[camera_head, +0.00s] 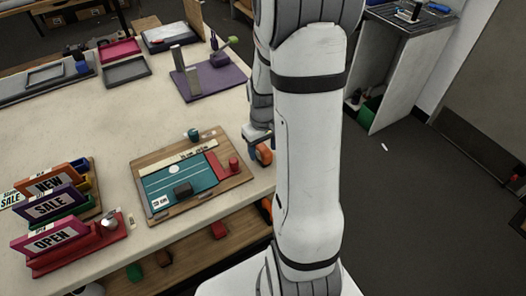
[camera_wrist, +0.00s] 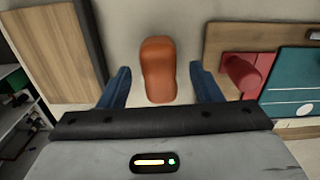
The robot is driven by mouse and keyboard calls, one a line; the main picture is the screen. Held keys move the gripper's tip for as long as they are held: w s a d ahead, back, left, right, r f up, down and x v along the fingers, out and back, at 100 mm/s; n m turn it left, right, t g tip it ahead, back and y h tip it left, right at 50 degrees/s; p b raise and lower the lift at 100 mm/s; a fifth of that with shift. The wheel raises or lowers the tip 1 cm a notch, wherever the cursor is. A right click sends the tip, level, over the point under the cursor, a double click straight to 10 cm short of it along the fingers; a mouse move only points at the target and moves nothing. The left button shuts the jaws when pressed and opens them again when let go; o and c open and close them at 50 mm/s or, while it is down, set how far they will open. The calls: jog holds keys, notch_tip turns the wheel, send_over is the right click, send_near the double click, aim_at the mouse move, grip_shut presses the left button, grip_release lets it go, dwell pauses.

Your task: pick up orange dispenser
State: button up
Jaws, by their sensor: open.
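The orange dispenser (camera_head: 264,154) is on the table near its right edge, partly hidden by my arm in the head view. In the wrist view the orange dispenser (camera_wrist: 158,68) is a rounded, elongated shape lying between my two blue fingers. My gripper (camera_wrist: 158,85) is open, with one finger on each side of the dispenser and a visible gap on both sides. In the head view my gripper (camera_head: 258,140) is mostly hidden behind my arm, beside the dispenser.
A wooden board (camera_head: 205,203) with a teal mat (camera_head: 180,183) and a red cylinder (camera_head: 234,164) is close to the left of the dispenser. Sign holders (camera_head: 60,238) stand at the left front. A purple tray (camera_head: 211,82) lies farther back. The table's right edge is close.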

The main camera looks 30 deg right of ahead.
aim_at(263, 148)
jog(key=shift+f, duration=0.5)
jog(key=shift+c, duration=0.6)
jog(key=c, duration=1)
notch_tip(263, 148, up, 10)
jog(key=shift+r+b, duration=0.1)
jog(key=shift+b, duration=0.45)
jog(key=o, duration=0.4)
jog(key=shift+c, duration=1.3)
